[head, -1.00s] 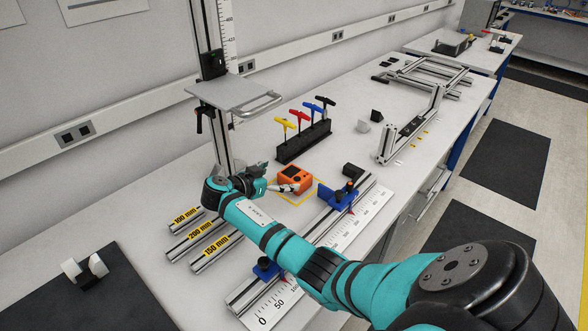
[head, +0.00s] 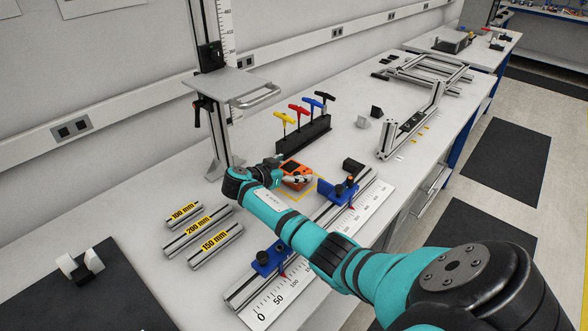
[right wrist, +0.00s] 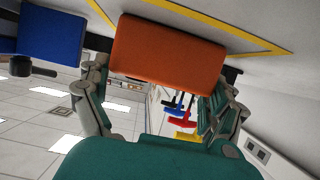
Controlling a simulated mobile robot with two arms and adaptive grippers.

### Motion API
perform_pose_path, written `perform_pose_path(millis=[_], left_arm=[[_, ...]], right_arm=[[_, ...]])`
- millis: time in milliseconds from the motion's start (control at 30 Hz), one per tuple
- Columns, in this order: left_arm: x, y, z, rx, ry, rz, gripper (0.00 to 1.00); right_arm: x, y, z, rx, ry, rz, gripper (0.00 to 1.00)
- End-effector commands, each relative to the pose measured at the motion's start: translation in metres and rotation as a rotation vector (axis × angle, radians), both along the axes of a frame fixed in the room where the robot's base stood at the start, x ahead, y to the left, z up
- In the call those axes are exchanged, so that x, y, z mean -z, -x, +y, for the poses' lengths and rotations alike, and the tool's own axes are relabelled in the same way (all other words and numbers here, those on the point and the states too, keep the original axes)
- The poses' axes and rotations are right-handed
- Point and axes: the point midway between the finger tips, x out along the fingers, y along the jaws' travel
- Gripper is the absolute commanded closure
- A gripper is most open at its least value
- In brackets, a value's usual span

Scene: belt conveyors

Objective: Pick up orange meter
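The orange meter (head: 299,168) sits on the table within a yellow outline, its dark face partly visible in the head view. My right gripper (head: 292,178) is at the meter, with a finger in front of it. In the right wrist view, the meter (right wrist: 168,52) lies between the two fingers of my right gripper (right wrist: 165,78), one on each side. The fingers are spread about as wide as the meter, and firm contact on both sides does not show. My left gripper is not in view.
A rack (head: 304,138) of coloured T-handle tools stands behind the meter. A ruler rail with blue clamps (head: 338,192) runs in front. Labelled profiles (head: 198,229) lie left of my arm.

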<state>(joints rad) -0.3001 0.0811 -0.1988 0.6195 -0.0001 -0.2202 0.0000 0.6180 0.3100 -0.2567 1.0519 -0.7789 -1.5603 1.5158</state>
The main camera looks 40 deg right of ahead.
Motion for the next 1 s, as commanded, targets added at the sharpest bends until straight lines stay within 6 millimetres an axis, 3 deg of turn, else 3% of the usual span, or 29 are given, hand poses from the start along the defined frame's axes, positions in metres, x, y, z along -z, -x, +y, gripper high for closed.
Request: perform_pose_path(millis=[33,233,367,400,633,767,1000], left_arm=[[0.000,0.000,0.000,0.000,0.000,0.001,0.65],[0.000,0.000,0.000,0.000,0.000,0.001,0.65],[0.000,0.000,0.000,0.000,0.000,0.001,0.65],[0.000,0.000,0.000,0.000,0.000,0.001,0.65],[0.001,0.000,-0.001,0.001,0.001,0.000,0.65],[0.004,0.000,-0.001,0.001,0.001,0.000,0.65],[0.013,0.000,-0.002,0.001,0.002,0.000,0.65]], right_arm=[[0.000,0.000,0.000,0.000,0.000,0.000,0.26],[0.000,0.000,0.000,0.000,-0.001,0.000,0.52],[0.001,0.000,0.000,0.000,-0.001,0.000,0.52],[0.000,0.000,0.000,0.000,0.000,-0.001,0.58],[-0.003,0.000,0.000,0.000,-0.001,-0.002,0.58],[-0.020,-0.001,0.000,0.000,0.001,-0.005,0.58],[-0.068,-0.001,0.000,0.001,-0.001,-0.007,0.58]])
